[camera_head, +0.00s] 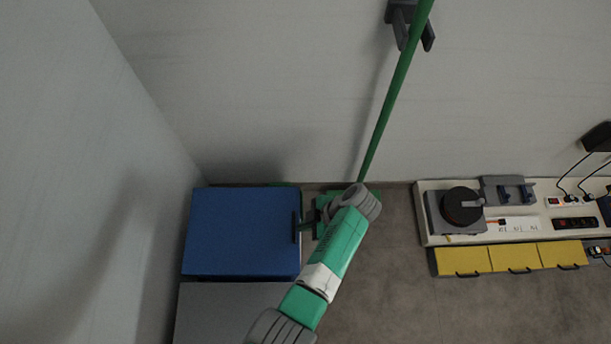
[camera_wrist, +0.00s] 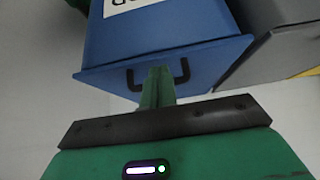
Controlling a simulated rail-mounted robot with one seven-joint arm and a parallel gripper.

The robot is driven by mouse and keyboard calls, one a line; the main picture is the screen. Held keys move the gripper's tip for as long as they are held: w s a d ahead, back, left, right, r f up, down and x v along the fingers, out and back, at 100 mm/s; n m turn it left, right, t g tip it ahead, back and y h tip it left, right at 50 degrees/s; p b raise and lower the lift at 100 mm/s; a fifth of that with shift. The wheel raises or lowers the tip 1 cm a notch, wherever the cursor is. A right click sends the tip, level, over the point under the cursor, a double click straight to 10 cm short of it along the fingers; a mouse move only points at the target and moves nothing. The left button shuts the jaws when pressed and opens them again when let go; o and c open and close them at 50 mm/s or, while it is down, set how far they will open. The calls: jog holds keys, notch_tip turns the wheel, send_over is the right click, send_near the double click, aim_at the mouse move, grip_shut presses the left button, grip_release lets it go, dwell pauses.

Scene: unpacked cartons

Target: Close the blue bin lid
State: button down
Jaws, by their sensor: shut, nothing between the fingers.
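The blue bin lid (camera_head: 242,232) shows from above in the head view as a broad blue panel covering the bin top. In the wrist view, the lid (camera_wrist: 205,62) lies across the blue bin (camera_wrist: 185,22), which has a white label. A black handle (camera_head: 296,227) is on the lid's right edge; the wrist view shows this handle (camera_wrist: 184,72) as a bracket. My gripper (camera_head: 304,227) is beside the handle. Its green fingers (camera_wrist: 157,74) are shut and empty, with their tips within the handle's span. I cannot tell whether they touch it or whether a small gap remains under the lid.
A grey bin (camera_head: 228,312) stands directly in front of the blue one. A wall is close on the left. A green pole (camera_head: 395,95) leans at the back wall. A white bench (camera_head: 520,232) with yellow drawers (camera_head: 513,259) is at the right. Floor between is clear.

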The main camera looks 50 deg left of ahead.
jog(key=w+d+b, duration=0.6)
jog(key=w, duration=0.1)
jog(key=shift+w+d+r+b, duration=0.25)
jog(key=shift+w+d+b, duration=0.05)
jog(key=shift+b, duration=0.05)
